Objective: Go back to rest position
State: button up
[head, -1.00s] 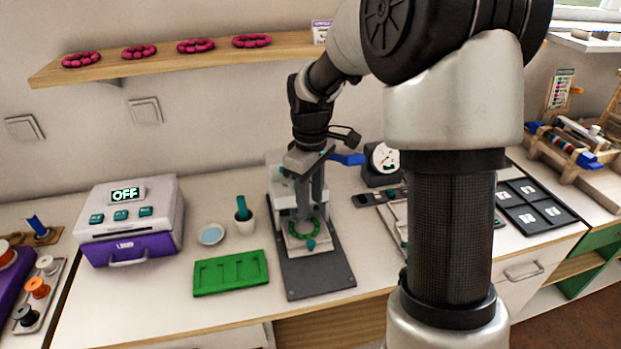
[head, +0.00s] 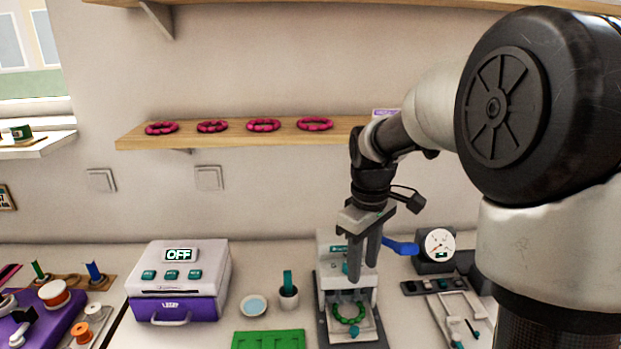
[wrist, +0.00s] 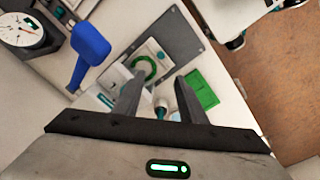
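My gripper (head: 362,258) hangs fingers down in front of and above a white press-like machine (head: 347,290) with a blue handle (head: 402,247). In the wrist view my gripper (wrist: 155,97) has its two fingers spread apart with nothing held between them. A green bead ring (head: 349,313) lies on the machine's plate, below the fingers and apart from them. The ring also shows in the wrist view (wrist: 144,70). The blue handle also shows at the upper left of the wrist view (wrist: 89,50).
A round gauge (head: 438,244) stands right of the machine. A green tray (head: 268,340), a cup (head: 288,298), a dish (head: 253,306) and a purple-and-white box reading OFF (head: 178,283) stand to the left. A shelf (head: 240,137) with several pink bead rings hangs above.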

jog(key=s+r+m+t+p, duration=0.5)
jog(key=s+r+m+p, duration=0.3)
jog(key=s+r, duration=1)
jog(key=shift+s+a+r+p, duration=0.25)
jog(key=shift+s+p, duration=0.2)
jog(key=shift+s, duration=0.8)
jog(key=shift+d, duration=0.1)
